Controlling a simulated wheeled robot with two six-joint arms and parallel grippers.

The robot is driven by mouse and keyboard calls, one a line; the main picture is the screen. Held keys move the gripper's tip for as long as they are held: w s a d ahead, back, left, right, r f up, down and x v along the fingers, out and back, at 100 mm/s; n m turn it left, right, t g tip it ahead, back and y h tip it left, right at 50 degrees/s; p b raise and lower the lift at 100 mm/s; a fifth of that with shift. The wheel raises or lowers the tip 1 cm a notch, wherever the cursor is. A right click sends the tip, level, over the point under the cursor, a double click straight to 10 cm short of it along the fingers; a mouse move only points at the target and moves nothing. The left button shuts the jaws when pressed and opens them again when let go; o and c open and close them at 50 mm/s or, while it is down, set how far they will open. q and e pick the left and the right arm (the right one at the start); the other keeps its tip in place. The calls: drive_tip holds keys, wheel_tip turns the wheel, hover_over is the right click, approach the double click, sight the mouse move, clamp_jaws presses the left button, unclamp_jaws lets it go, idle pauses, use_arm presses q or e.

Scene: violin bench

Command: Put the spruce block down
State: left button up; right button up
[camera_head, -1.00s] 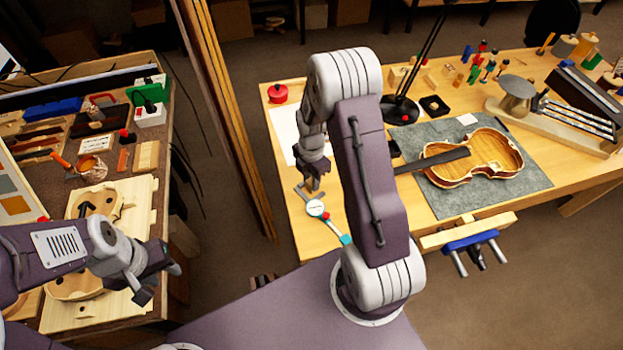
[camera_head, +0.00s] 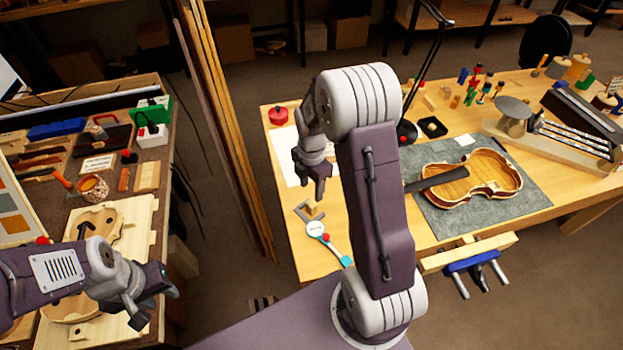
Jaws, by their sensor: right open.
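The spruce block (camera_head: 313,207), a small pale wooden piece, stands on the right-hand bench beside a metal square (camera_head: 302,212). My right gripper (camera_head: 314,188) is open, just above the block; the small gap between them is hard to judge. My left gripper (camera_head: 156,306) is at the lower left, over the edge of the left bench, with its fingers apart and nothing seen between them.
A white dial gauge (camera_head: 315,229) lies close in front of the block. A violin body (camera_head: 490,180) lies on a grey mat (camera_head: 450,222) to the right. A red round tin (camera_head: 278,116) stands behind, near a white sheet (camera_head: 285,150).

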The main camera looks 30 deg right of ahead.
wheel_tip(320, 180, up, 5)
drive_tip(key=s+a+m, duration=0.3)
drive_tip(key=s+m, duration=0.3)
drive_tip(key=m, duration=0.4)
drive_tip(key=s+a+f+m+t, duration=0.1)
drive_tip(key=s+a+m, duration=0.3)
drive_tip(key=m, duration=0.6)
drive_tip(key=s, duration=0.2)
drive_tip(key=shift+s+a+m, duration=0.3)
drive_tip(key=shift+s, duration=0.1)
